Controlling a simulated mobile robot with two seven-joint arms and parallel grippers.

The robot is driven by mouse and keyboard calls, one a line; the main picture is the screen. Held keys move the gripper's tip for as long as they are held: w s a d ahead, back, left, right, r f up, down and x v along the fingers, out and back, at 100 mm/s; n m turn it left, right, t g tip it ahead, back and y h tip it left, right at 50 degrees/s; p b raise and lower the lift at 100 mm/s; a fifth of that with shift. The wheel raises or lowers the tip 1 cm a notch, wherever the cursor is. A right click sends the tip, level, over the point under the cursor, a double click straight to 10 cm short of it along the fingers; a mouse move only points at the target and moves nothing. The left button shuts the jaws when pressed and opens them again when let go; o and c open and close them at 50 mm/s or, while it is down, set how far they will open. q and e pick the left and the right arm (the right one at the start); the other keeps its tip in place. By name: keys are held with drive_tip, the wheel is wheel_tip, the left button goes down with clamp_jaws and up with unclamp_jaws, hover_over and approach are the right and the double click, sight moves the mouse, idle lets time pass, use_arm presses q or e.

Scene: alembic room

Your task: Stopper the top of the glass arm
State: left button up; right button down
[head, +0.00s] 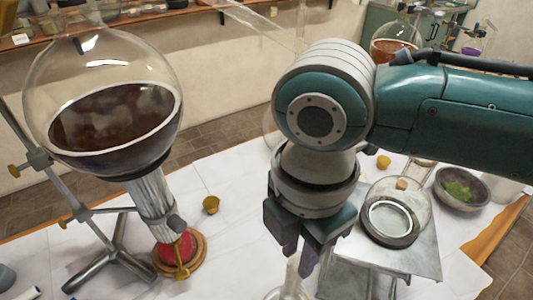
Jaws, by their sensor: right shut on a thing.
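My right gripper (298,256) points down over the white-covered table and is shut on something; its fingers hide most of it. A pale, narrow upright piece (292,274) shows just below the fingers, above a round glass rim (286,294) at the bottom edge. I cannot tell whether the gripper holds this piece or a stopper over it. Two small yellow stopper-like pieces are on the table: one (210,205) left of the gripper, one (384,162) behind it. A thin clear glass tube (262,22) slants at the top, partly behind my arm. My left gripper is out of view.
A large round flask of dark liquid (112,120) stands at left on a metal stand (110,250) over a burner (176,250). At right are a metal stand plate (420,258) bearing a glass vessel, and a bowl of green herbs (440,185). Bare cloth lies between.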

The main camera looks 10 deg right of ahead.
idle(0.3)
drive_tip(key=shift+p, duration=0.3)
drive_tip(key=shift+f, duration=0.1)
idle(0.8)
drive_tip(key=shift+f, duration=0.25)
idle(0.7)
drive_tip(key=shift+c, duration=1.1)
unclamp_jaws()
